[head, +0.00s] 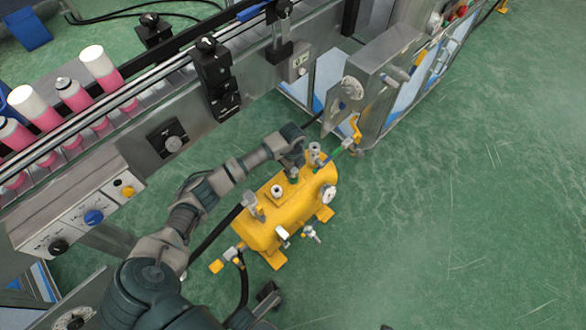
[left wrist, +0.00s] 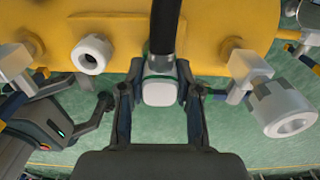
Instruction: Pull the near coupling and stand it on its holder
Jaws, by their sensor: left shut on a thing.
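My left gripper (head: 293,166) reaches down at the far side of the yellow tank (head: 292,212). In the left wrist view, its fingers (left wrist: 160,100) are shut on a pale grey coupling (left wrist: 160,92) with a green ring. A black hose (left wrist: 165,25) runs up from that coupling in the picture. Whether the coupling is seated or free is hidden. I cannot make out the holder for certain. A dark grey part (head: 268,297) at the bottom of the head view may be my right gripper; its jaws cannot be read.
A gauge (head: 329,194) and several fittings stick out of the tank. A conveyor with pink and white cans (head: 72,94) stands behind at left. A grey machine cabinet (head: 375,70) stands beyond the tank. The green floor at right is clear.

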